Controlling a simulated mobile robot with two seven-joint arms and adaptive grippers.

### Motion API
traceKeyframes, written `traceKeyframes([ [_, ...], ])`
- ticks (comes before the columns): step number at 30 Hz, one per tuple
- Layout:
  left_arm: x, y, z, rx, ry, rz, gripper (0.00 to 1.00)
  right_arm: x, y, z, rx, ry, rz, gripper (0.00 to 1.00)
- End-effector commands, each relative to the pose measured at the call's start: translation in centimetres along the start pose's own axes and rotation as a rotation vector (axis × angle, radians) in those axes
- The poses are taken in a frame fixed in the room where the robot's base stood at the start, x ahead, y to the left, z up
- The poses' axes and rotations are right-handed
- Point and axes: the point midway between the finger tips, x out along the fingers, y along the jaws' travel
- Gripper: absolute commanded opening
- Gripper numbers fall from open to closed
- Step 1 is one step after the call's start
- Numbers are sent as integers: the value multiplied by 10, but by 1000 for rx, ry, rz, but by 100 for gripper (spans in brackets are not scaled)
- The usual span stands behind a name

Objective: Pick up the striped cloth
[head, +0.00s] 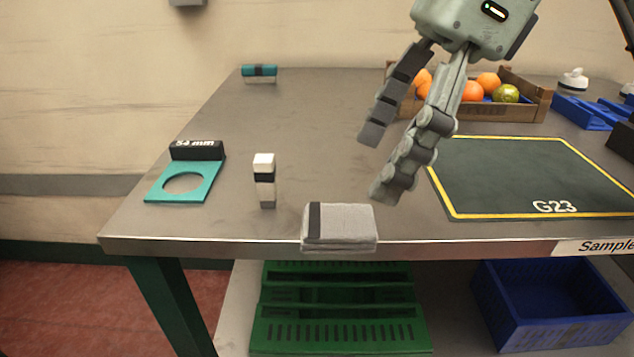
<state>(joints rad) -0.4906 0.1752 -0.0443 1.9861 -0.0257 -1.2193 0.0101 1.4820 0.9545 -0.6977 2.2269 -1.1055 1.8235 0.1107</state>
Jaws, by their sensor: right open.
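The striped cloth (345,225) is a folded light-grey pad with one dark stripe near its left end. It lies at the front edge of the metal table (315,120). My right gripper (373,168) comes down from the top of the head view. Its two fingers are apart with nothing between them. The fingertips are above and behind the cloth, and I see no contact. My left gripper is not in view.
A small white-and-black block stack (265,182) stands left of the cloth, near a teal ring gauge (184,183). A dark mat (535,177) lies right. A wooden crate (520,110) of fruit and blue holders (590,110) are behind. Green (340,338) and blue (555,335) crates sit below.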

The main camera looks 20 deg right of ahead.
Motion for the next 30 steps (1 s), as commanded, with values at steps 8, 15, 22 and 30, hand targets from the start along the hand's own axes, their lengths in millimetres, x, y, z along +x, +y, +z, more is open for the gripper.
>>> traceKeyframes([
  [8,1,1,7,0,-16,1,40,22,1,-1,0,2,2,72],
  [15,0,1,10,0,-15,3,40,54,3,1,0,3,4,72],
  [22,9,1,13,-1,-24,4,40,77,3,1,-1,1,1,72],
  [30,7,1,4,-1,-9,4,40,78,3,1,-1,0,0,66],
])
